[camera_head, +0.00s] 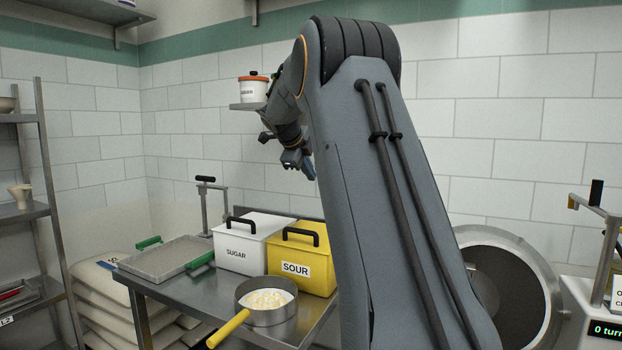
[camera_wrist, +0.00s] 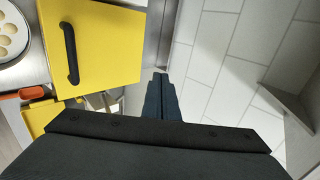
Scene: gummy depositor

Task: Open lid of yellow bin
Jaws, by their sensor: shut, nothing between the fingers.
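The yellow bin (camera_head: 299,267), labelled SOUR, stands on the metal table with its lid (camera_head: 298,241) on. The lid carries a black arched handle (camera_head: 300,231). In the wrist view the yellow lid (camera_wrist: 110,45) fills the upper left, with its black handle (camera_wrist: 70,53) along the left part. My gripper (camera_head: 300,165) hangs in the air above and behind the bins, apart from the lid. In the wrist view my gripper (camera_wrist: 160,85) is shut and empty, to the right of the lid's edge. My arm covers part of the area right of the bin.
A white SUGAR bin (camera_head: 243,250) stands left of the yellow bin. A pan (camera_head: 268,318) with pale pieces and a yellow handle (camera_head: 229,329) is in front. A tray (camera_head: 165,260) lies at left. The tiled wall (camera_head: 200,180) is behind. A shelf (camera_head: 246,106) holds a pot (camera_head: 253,91).

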